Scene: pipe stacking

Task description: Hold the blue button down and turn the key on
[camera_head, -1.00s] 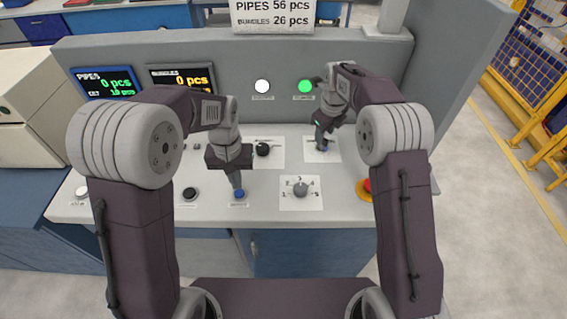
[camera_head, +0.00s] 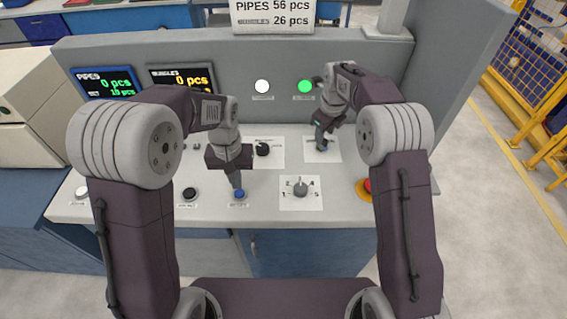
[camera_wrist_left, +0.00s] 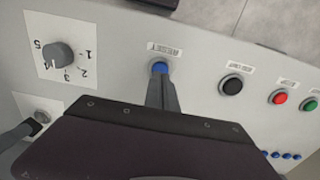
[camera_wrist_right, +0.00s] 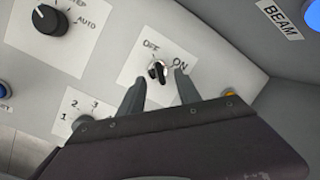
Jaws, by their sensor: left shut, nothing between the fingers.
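The blue button (camera_head: 239,194) is at the console's front edge. It also shows in the left wrist view (camera_wrist_left: 160,67). My left gripper (camera_head: 238,190) is shut and empty, its fingertips pointing down onto the blue button; in the left wrist view the tips (camera_wrist_left: 161,78) meet it. The key switch (camera_wrist_right: 157,71) sits on a white plate marked OFF and ON in the right wrist view. My right gripper (camera_wrist_right: 158,80) is open, with one finger on each side of the key. Which mark the key points at is not clear. In the head view my right gripper (camera_head: 320,143) mostly hides the key.
A numbered dial (camera_head: 300,188) lies between the arms, and a black mode knob (camera_head: 262,149) is behind. A red emergency button (camera_head: 366,186) is at right. A black button (camera_head: 189,194) is left of the blue one. The green lamp (camera_head: 305,86) and white lamp (camera_head: 262,86) look lit.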

